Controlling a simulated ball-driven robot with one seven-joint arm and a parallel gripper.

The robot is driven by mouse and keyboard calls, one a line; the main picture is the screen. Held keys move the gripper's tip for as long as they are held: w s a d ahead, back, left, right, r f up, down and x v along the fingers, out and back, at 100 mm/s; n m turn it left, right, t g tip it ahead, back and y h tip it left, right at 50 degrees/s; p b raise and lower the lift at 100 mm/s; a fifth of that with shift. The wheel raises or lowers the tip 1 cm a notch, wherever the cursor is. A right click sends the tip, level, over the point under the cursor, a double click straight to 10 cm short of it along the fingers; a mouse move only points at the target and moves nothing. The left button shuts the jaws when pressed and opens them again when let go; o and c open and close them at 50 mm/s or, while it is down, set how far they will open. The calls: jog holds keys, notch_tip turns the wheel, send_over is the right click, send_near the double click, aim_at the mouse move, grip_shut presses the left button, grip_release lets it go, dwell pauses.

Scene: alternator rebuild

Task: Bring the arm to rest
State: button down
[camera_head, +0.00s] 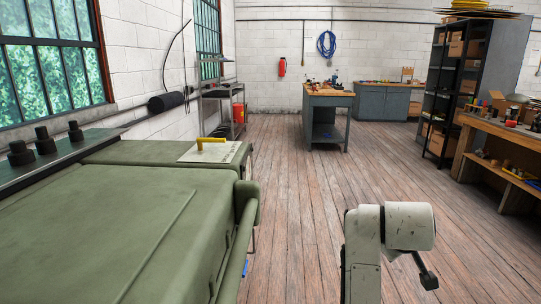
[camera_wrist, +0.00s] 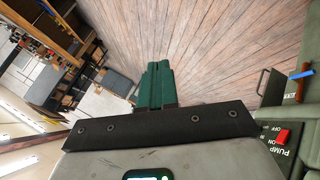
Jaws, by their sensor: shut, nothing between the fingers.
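My arm shows in the head view at the lower right, a worn white link raised above the wooden floor. The dark end piece on its right side is small, and the head view does not make my fingertips out. In the wrist view my gripper (camera_wrist: 159,68) shows two green fingers closed together with nothing between them. The fingers point over open floor and touch nothing.
A green machine (camera_head: 110,220) fills the left of the head view. A blue-grey workbench (camera_head: 328,101) stands ahead, a dark shelf (camera_head: 459,75) and wooden bench (camera_head: 487,138) at right. The plank floor (camera_head: 290,190) between is clear. A red switch (camera_wrist: 283,137) shows in the wrist view.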

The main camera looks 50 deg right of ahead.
jog(key=w+a+f+n+y, duration=0.1)
jog(key=a+f+n+y, duration=0.4)
jog(key=a+f, duration=1.65)
jog(key=s+a+f+y, duration=0.4)
jog(key=s+a+f, duration=0.15)
jog(key=a, duration=0.45)
notch_tip(320, 180, up, 14)
jog(key=p, duration=1.3)
jog(key=shift+s+a+f+g, duration=0.2)
jog(key=shift+s+f+g, duration=0.1)
jog(key=shift+g, duration=0.1)
